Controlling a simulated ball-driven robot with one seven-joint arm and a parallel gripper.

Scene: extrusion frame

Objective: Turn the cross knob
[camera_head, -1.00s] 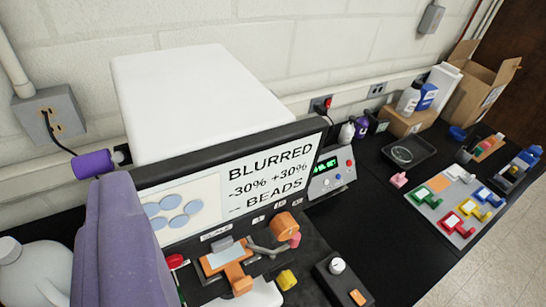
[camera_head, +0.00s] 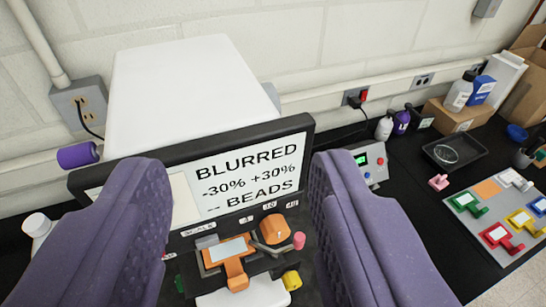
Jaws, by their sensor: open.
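My gripper (camera_head: 243,168) shows as two purple padded fingers, spread wide apart with nothing between them. They are in front of a dark-framed instrument with a white screen (camera_head: 250,180) reading "BLURRED -30% +30% -- BEADS". Below the screen, between the fingers, are an orange knob (camera_head: 274,229), a pink knob (camera_head: 299,241), a yellow knob (camera_head: 292,280) and an orange stage with a pale plate (camera_head: 228,250). I cannot tell which of these, if any, is the cross knob. The fingers hide the left part of the screen and the instrument's sides.
A white housing (camera_head: 190,95) stands behind the screen. To the right are a small box with a green display (camera_head: 368,162), a black tray (camera_head: 455,151), and a board with coloured clips (camera_head: 490,225). Bottles and cardboard boxes stand farther right. A purple cylinder (camera_head: 77,155) is at left.

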